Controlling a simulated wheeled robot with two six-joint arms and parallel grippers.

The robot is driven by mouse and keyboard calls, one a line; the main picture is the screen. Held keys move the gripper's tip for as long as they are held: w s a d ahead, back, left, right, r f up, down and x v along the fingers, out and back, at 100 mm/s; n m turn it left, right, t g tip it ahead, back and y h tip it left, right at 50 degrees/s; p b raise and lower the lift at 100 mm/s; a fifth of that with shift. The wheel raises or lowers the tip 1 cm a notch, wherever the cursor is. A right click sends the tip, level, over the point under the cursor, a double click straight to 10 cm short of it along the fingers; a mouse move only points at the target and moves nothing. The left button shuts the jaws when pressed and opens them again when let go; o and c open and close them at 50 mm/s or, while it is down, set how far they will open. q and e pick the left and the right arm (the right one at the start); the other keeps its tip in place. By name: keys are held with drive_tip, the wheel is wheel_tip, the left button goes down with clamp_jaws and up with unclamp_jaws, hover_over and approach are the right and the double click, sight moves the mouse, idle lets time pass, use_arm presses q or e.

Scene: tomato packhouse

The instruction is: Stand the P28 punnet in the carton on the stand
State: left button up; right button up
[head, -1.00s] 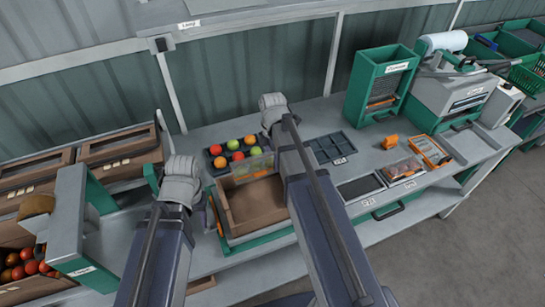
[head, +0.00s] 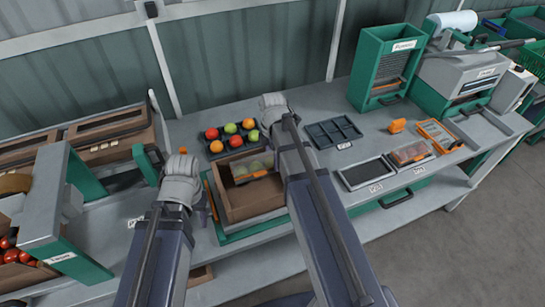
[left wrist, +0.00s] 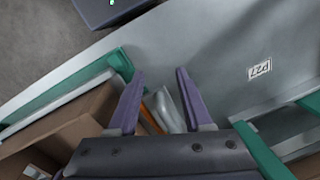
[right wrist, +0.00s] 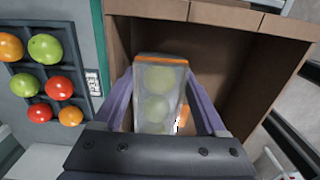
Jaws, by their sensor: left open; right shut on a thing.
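The clear punnet (right wrist: 158,105) with green tomatoes and an orange edge is between my right gripper's (right wrist: 160,78) fingers, which are shut on it. Its label is too small to read. It is at the mouth of the brown carton (right wrist: 240,32), partly inside as far as I can tell. In the head view the punnet (head: 250,172) shows at the back of the carton (head: 259,202), which rests on a green-edged stand (head: 240,238). Its base is hidden. My left gripper (left wrist: 158,77) is open and empty, left of the carton, above the bench.
A dark tray of red, orange and green tomatoes (head: 214,146) sits behind the carton. An empty compartment tray (head: 333,131), a dark flat tray (head: 365,173) and another packed punnet (head: 408,153) lie to the right. A green-and-grey frame (head: 45,200) stands at left.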

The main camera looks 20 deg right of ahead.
use_arm(q)
drive_tip(key=shift+f+b, duration=0.95)
drive_tip(key=shift+f, duration=0.35)
use_arm(e)
drive_tip(key=shift+f, duration=1.35)
drive_tip(key=o, duration=1.3)
drive_tip(key=shift+c, duration=0.2)
drive_tip(key=shift+c, duration=0.9)
use_arm(q)
drive_tip(key=shift+r, duration=0.15)
use_arm(e)
drive_tip(key=shift+r, duration=0.2)
wheel_tip(320, 180, up, 10)
drive_tip(key=p, duration=1)
drive_tip(key=shift+f, duration=0.1)
use_arm(q)
wheel_tip(320, 180, up, 10)
